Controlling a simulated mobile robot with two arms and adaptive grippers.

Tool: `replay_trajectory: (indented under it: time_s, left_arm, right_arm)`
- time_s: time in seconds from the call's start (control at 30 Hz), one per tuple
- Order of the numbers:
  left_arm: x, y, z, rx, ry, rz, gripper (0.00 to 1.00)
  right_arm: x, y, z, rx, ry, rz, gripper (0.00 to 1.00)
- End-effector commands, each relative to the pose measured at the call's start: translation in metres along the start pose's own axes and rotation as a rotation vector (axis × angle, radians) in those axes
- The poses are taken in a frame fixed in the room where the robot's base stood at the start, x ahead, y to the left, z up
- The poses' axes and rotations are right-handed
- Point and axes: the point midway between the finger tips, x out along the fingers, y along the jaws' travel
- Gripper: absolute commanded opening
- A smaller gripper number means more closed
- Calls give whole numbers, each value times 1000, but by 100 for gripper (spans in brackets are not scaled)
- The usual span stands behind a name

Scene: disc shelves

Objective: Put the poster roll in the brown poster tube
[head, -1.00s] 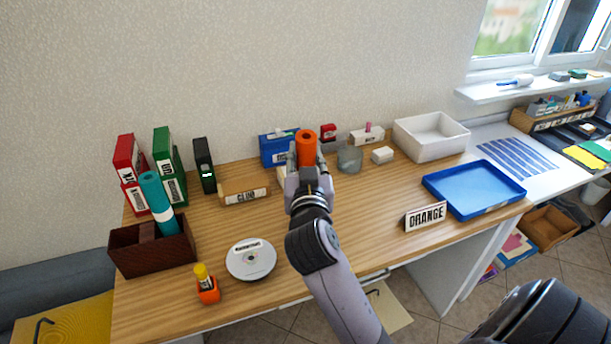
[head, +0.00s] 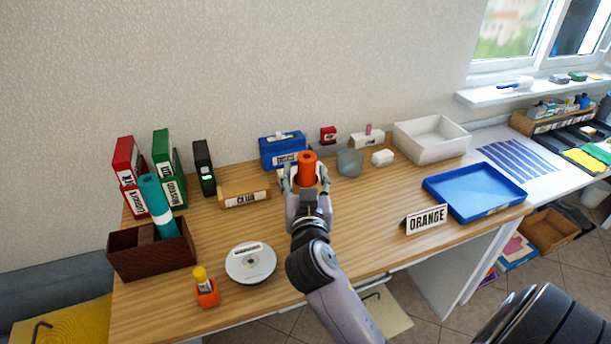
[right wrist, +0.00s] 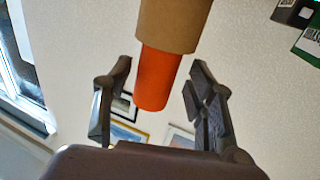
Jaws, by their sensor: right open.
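The orange poster roll (head: 307,170) shows between my right gripper's fingers in the head view. In the right wrist view, which looks upside down, the orange roll (right wrist: 158,78) sticks out of the brown poster tube (right wrist: 173,22), with its other end inside. The tube is mostly hidden behind my gripper in the head view. My right gripper (head: 306,180) is open, its fingers on either side of the roll with visible gaps in the right wrist view (right wrist: 160,95). My left gripper is not in view.
A dark brown box (head: 150,258) with a teal roll (head: 158,205) stands at the left. A disc (head: 251,263) and an orange holder (head: 207,292) lie in front.

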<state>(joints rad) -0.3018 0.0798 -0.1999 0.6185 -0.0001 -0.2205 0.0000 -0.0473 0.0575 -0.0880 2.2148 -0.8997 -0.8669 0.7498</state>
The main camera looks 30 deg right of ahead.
Motion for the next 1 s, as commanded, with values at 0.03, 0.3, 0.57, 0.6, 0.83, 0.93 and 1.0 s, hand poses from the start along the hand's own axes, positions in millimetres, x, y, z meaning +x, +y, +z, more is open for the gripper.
replay_trajectory:
  time_s: [0.03,0.3,0.57,0.6,0.83,0.93,1.0]
  left_arm:
    - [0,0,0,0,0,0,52]
    - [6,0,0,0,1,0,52]
    - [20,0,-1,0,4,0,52]
    - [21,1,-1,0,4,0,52]
    - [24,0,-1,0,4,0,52]
    - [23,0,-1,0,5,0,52]
    - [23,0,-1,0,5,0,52]
  right_arm:
    - [0,0,0,0,0,0,51]
    - [-14,0,2,3,-1,-1,51]
    - [-57,0,3,5,-3,-1,51]
    - [-62,0,3,3,-3,-1,51]
    - [-75,0,0,1,0,-1,51]
    - [-75,0,1,-1,-3,-1,51]
    - [-76,1,9,-10,-33,-4,51]
